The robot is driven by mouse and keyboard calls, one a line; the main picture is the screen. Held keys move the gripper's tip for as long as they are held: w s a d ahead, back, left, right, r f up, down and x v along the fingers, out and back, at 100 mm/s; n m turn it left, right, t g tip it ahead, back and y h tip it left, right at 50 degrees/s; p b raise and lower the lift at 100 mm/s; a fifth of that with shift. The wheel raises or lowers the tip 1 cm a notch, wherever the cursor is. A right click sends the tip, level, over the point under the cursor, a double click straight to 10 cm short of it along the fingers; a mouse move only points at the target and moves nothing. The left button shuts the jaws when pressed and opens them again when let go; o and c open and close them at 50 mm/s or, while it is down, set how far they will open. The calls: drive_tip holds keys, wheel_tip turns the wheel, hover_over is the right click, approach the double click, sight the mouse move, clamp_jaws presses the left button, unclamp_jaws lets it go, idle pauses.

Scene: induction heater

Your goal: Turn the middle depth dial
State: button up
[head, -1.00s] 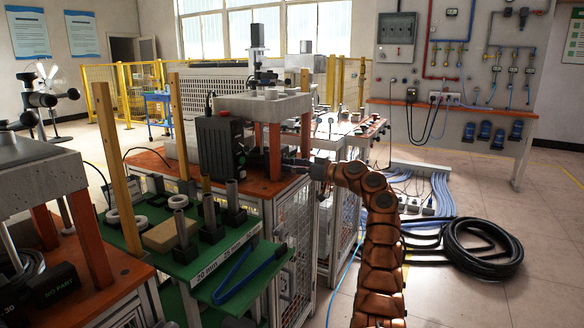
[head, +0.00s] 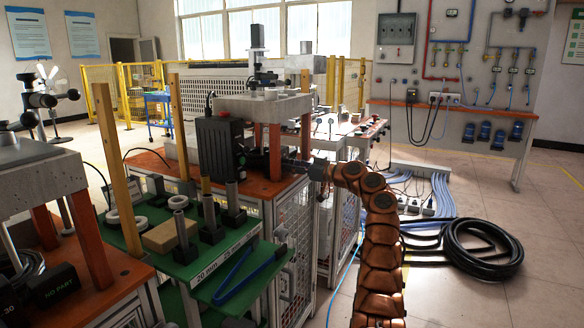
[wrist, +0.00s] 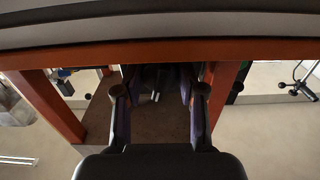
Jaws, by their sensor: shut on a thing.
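The part is in shadow and looks like a dial on the unit. I cannot make out the separate depth dials or which one this is.
Orange posts (head: 275,152) carry the grey slab (head: 262,107) close around my gripper. A green shelf (head: 160,262) with grey cylinders, white rings and blue tongs is in front. Black hose coils (head: 480,248) lie on the floor at right.

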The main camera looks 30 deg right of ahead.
drive_tip(key=m+b, duration=0.2)
drive_tip(key=m, duration=0.1)
drive_tip(key=shift+a+f, duration=0.1)
drive_tip(key=shift+f, duration=0.05)
drive_tip(key=shift+m+b, duration=1.1)
drive_tip(key=shift+m, duration=0.3)
drive_tip(key=o, duration=1.1)
drive_tip(key=shift+o, duration=0.2)
drive_tip(key=shift+r, duration=0.2)
